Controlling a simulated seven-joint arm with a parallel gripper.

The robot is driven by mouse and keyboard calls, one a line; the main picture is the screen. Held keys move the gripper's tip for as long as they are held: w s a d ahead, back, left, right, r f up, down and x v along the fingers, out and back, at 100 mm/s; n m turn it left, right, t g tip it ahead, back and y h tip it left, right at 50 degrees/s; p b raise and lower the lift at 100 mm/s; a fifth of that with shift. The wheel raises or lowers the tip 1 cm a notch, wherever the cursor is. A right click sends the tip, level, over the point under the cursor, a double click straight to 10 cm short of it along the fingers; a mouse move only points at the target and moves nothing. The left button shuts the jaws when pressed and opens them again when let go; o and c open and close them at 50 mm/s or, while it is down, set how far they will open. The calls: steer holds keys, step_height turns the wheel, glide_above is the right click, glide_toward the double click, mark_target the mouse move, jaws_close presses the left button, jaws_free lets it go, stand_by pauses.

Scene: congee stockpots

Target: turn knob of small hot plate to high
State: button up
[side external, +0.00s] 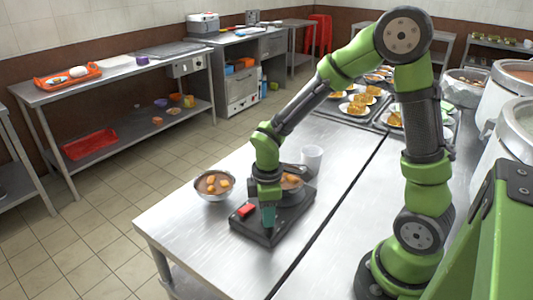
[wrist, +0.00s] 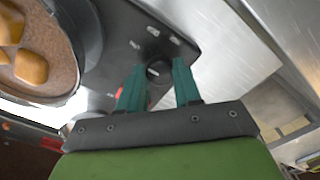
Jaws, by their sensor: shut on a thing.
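The small hot plate (side external: 292,221) is a flat dark slab near the front of the steel table, with a red piece at its left corner. It also shows in the wrist view (wrist: 118,30). Its round dark knob (wrist: 157,72) sits between the two teal fingers of my gripper (wrist: 159,84), with small pale marks around it. My gripper (side external: 268,222) points down over the front part of the hot plate and is shut on the knob. In the side view the fingers hide the knob. The knob's exact setting is too small to read.
A pan of brown food with orange chunks (side external: 291,182) sits on the hot plate, partly behind my arm. A metal bowl (side external: 214,185) stands to the left, and a white cup (side external: 312,157) behind. The table front (side external: 195,240) is clear. Plates of food (side external: 358,106) stand farther back.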

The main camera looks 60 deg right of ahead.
stand_by(0.4)
steer(key=o, duration=1)
steer(key=shift+o, duration=0.2)
steer(key=shift+r, duration=0.1)
step_height(320, 180, up, 17)
